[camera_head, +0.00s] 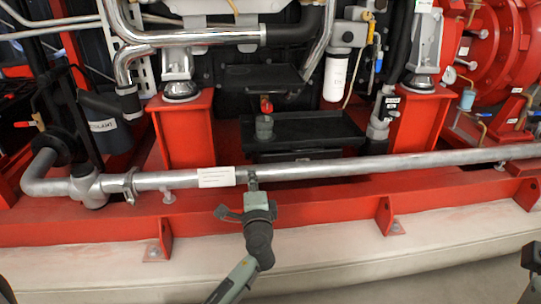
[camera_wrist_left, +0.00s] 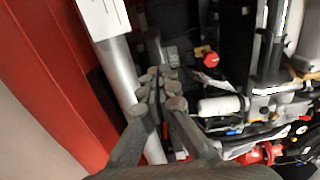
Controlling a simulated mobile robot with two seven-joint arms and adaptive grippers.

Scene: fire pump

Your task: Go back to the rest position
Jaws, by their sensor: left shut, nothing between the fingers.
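My left gripper (camera_head: 253,183) is shut and empty. In the head view its fingertips overlap the long silver pipe (camera_head: 400,162), just right of a white label (camera_head: 216,177) on that pipe. I cannot tell whether they touch it. In the left wrist view the closed fingers of my left gripper (camera_wrist_left: 160,88) point toward the engine, with the silver pipe (camera_wrist_left: 120,70) beside them and the white label (camera_wrist_left: 104,18) at the top. At the lower right of the head view a small dark part shows at the edge; my right gripper cannot be made out.
A red base frame (camera_head: 330,212) runs under the pipe, on a pale plinth (camera_head: 330,255). Behind it stand red supports (camera_head: 185,130), a black tray (camera_head: 305,132), a red-capped fitting (camera_head: 266,104) and a white filter (camera_head: 336,78). The grey floor (camera_head: 450,265) in front is clear.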

